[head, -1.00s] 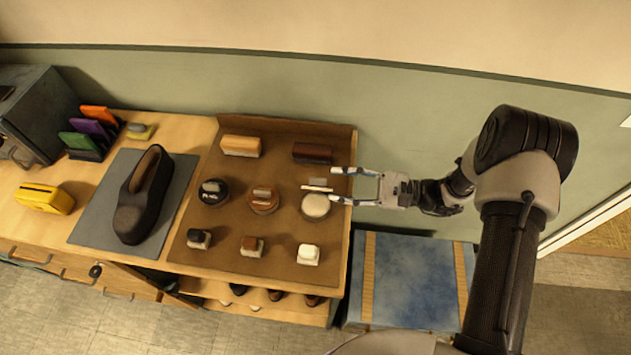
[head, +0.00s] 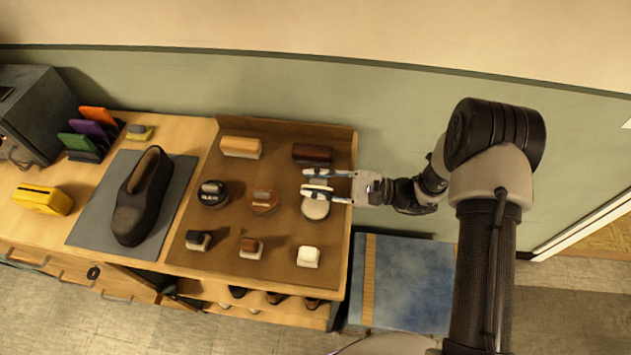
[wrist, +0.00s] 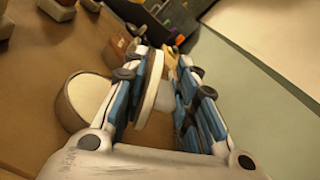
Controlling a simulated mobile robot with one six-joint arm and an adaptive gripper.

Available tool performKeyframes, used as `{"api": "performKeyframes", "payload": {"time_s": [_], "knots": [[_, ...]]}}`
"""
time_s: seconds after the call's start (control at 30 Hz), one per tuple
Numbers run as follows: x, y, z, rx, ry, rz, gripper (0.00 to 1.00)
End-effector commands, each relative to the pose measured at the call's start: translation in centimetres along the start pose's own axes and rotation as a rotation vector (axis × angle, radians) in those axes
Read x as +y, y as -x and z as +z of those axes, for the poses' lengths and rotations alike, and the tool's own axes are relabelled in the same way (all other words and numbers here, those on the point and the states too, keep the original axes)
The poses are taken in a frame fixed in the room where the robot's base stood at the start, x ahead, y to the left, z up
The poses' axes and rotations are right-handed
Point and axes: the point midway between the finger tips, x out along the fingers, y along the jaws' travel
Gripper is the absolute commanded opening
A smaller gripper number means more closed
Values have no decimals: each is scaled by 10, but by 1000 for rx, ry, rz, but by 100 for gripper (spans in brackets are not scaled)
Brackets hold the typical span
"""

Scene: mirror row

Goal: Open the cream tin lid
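The cream tin (head: 316,209) is a round tin with a pale top, at the right of the brown tray in the head view. In the wrist view the tin (wrist: 86,102) lies just left of the left finger. A pale disc seen nearly edge-on, which looks like its lid (wrist: 152,88), stands between my fingers, close to the left one. My gripper (head: 307,182) reaches in from the right over the tin's back part. Its fingers (wrist: 165,92) are apart, with a gap on the right finger's side. Whether the left finger touches the disc is unclear.
A black tin (head: 212,195) and a brown tin (head: 263,202) stand left in the tray (head: 230,262). A dark brush (head: 312,154) lies behind the tin and a small cream-topped jar (head: 308,257) in front. A dark shoe (head: 142,195) rests on a grey mat. A blue-topped bench (head: 410,280) stands right.

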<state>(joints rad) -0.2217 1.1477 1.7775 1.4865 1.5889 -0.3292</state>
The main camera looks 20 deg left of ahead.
Motion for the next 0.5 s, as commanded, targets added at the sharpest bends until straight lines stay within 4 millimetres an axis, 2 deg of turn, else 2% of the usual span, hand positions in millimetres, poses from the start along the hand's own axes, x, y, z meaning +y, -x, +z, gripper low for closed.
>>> {"api": "performKeyframes", "payload": {"time_s": [0.03,0.33,0.5], "knots": [[0,0,0,0,1,-1,20],[-1,0,0,0,1,-2,0],[-1,0,0,0,2,-3,0]]}}
